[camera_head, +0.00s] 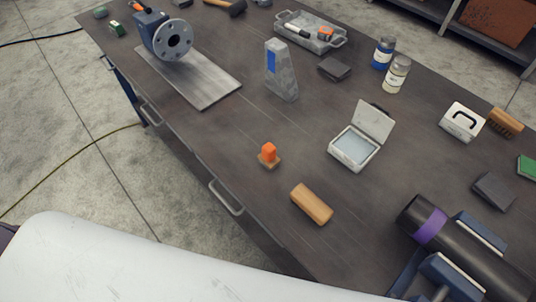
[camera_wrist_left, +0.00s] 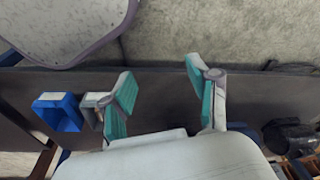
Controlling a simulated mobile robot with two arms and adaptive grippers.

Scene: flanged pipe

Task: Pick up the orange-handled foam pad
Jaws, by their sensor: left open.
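The orange-handled foam pad (camera_head: 269,156) stands on the dark workbench near its front edge, in the middle of the head view. It has a block-like orange handle on a small tan base. My left gripper (camera_wrist_left: 160,92) shows in the left wrist view with its two teal-padded fingers spread wide and nothing between them. The head view does not show this gripper, and I cannot make out the foam pad in the left wrist view. My right gripper is in neither view.
A tan block (camera_head: 311,204) lies right of the pad, and an open white box (camera_head: 354,146) stands behind it. A grey wedge-shaped block (camera_head: 281,70) and a flanged pipe (camera_head: 174,40) stand farther back. The bench (camera_head: 215,138) is clear left of the pad.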

